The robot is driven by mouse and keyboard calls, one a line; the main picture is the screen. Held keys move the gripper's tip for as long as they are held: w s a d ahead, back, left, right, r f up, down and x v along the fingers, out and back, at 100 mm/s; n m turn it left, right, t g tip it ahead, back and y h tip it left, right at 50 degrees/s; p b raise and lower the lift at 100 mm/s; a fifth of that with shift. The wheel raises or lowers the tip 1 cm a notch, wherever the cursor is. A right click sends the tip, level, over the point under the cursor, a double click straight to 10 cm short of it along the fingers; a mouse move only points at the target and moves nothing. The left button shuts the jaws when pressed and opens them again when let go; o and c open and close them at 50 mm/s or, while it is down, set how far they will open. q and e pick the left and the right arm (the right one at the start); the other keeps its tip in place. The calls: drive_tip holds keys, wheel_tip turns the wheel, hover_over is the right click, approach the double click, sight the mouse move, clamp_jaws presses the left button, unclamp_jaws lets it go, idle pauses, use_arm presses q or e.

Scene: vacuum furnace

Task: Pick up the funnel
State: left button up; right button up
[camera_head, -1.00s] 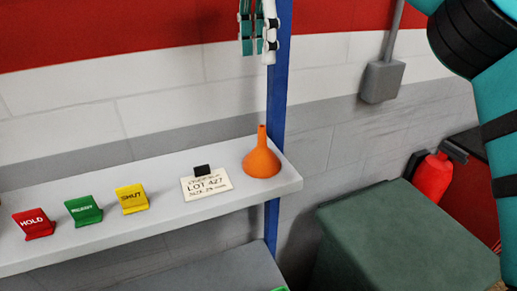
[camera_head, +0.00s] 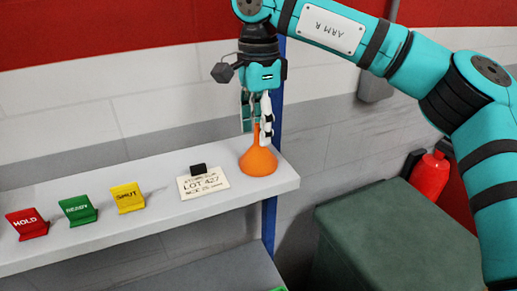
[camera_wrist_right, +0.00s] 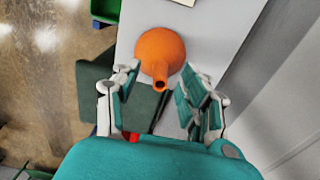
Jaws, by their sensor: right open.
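The orange funnel (camera_head: 258,160) stands mouth down, spout up, near the right end of the grey shelf (camera_head: 120,225). My right gripper (camera_head: 257,132) points down over it, with its fingers at the height of the spout. In the right wrist view, the funnel (camera_wrist_right: 160,53) lies ahead between the two spread fingers of the right gripper (camera_wrist_right: 160,92), its spout toward the palm. The fingers are apart and hold nothing. Whether a finger touches the spout cannot be told. My left gripper is not in view.
A lot card (camera_head: 204,183) with a black clip lies just left of the funnel. Yellow (camera_head: 128,198), green (camera_head: 78,210) and red (camera_head: 27,223) signs stand further left. A blue post (camera_head: 270,225) is close behind the funnel. A green-grey box (camera_head: 395,240) stands lower right.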

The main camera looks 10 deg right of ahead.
drive_tip(key=shift+f, duration=0.45)
drive_tip(key=shift+c, duration=0.2)
drive_tip(key=shift+c, duration=1.2)
clamp_jaws()
drive_tip(key=shift+r, duration=0.1)
